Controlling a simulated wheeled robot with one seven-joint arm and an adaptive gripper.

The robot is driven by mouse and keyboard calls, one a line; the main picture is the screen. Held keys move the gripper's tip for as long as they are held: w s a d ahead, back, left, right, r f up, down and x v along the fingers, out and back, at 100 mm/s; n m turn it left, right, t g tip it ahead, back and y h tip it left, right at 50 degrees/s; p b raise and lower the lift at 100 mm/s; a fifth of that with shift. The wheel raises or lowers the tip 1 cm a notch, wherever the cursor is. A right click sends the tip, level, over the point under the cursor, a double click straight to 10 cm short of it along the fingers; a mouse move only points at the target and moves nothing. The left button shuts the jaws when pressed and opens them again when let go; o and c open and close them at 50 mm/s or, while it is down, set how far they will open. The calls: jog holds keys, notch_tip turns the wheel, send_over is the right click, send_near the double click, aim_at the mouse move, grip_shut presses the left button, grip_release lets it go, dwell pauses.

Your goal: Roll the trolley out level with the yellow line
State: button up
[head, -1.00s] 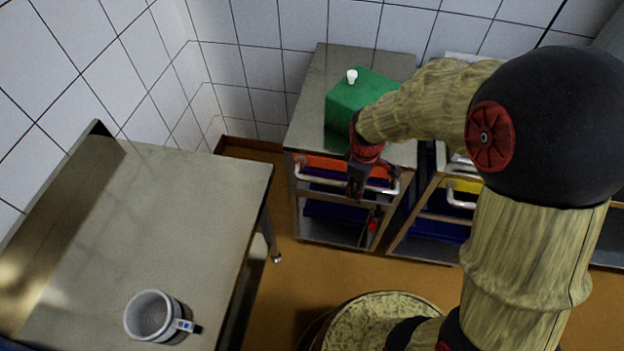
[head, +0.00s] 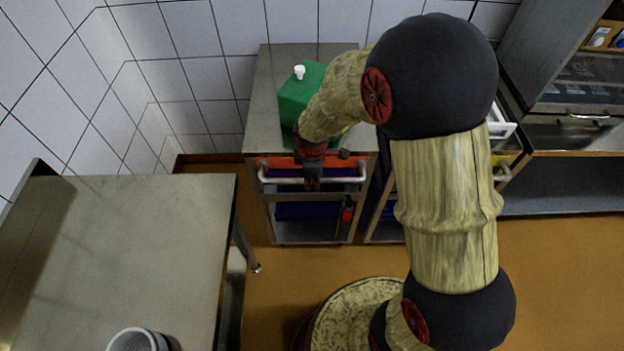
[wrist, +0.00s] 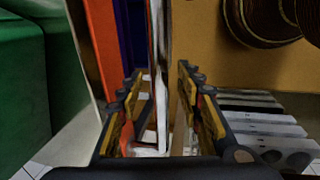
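The trolley (head: 258,108) is a steel cart with an orange front panel (head: 276,161) and a white bar handle (head: 272,180). It stands against the tiled wall in the head view. My gripper (head: 312,183) points down at the middle of the handle. In the wrist view, my gripper (wrist: 158,78) is open. The white handle bar (wrist: 156,40) runs between its two fingers, with gaps visible on both sides. Whether a finger touches the bar is hard to tell. I cannot make out a yellow line on the floor.
A green container (head: 293,94) with a white cap sits on the trolley. A second cart (head: 386,215) stands close on its right, partly behind my arm. A steel table (head: 130,250) with a white mug (head: 135,341) is at left. Orange floor (head: 285,262) is open in front.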

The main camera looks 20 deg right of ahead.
jog(key=shift+w+f, duration=0.1)
jog(key=shift+f, duration=0.35)
jog(key=shift+c, duration=0.2)
grip_shut()
dwell(0.5)
